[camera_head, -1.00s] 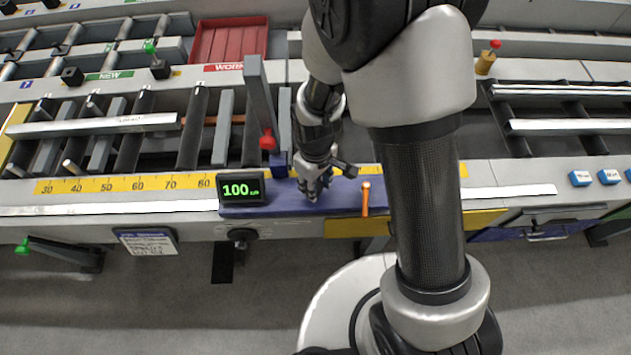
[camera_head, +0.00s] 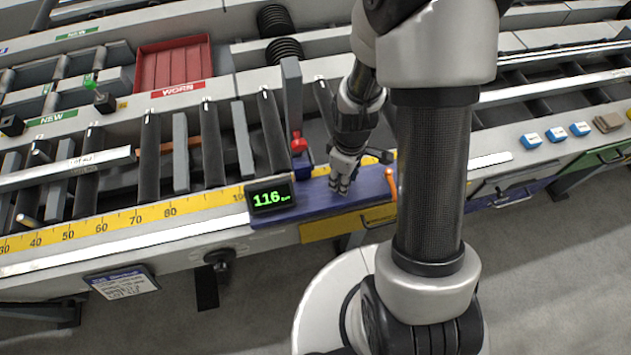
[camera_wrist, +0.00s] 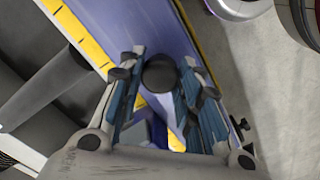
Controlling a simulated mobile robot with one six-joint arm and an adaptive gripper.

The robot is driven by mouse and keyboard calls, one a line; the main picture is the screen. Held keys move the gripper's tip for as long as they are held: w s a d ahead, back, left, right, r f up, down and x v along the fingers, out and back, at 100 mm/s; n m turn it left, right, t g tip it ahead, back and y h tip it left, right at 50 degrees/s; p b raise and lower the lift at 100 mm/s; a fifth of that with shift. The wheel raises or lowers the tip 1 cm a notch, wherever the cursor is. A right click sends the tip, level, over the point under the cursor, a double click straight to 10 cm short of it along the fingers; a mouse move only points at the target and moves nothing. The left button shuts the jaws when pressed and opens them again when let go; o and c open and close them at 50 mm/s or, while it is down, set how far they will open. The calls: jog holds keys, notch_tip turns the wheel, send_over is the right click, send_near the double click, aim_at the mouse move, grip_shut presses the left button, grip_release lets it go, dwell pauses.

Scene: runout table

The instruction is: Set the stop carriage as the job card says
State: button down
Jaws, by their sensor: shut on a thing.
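The stop carriage (camera_head: 318,200) is a blue block on the front rail, with a grey upright stop plate (camera_head: 292,95) and a red knob (camera_head: 298,143). Its black display (camera_head: 270,197) reads 116 in green; the unit is small, seemingly cm. An orange lever (camera_head: 391,188) stands at its right end. My gripper (camera_head: 341,188) is over the carriage. In the wrist view, its fingers (camera_wrist: 158,78) are shut on a dark round knob (camera_wrist: 160,72) on the blue surface. The job card (camera_head: 123,283) hangs below the rail at left; its text is too small to read.
A yellow scale (camera_head: 120,222) runs along the rail, with numbers rising to the right. Rollers lie behind it, with a bar (camera_head: 80,168) across some. A red tray (camera_head: 175,65) labelled WORN stands at the back. Several blue-and-white blocks (camera_head: 555,134) sit at right.

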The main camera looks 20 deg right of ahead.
jog(key=shift+s+d, duration=0.1)
jog(key=shift+d, duration=2.1)
jog(key=c, duration=1.1)
grip_release()
notch_tip(320, 180, up, 12)
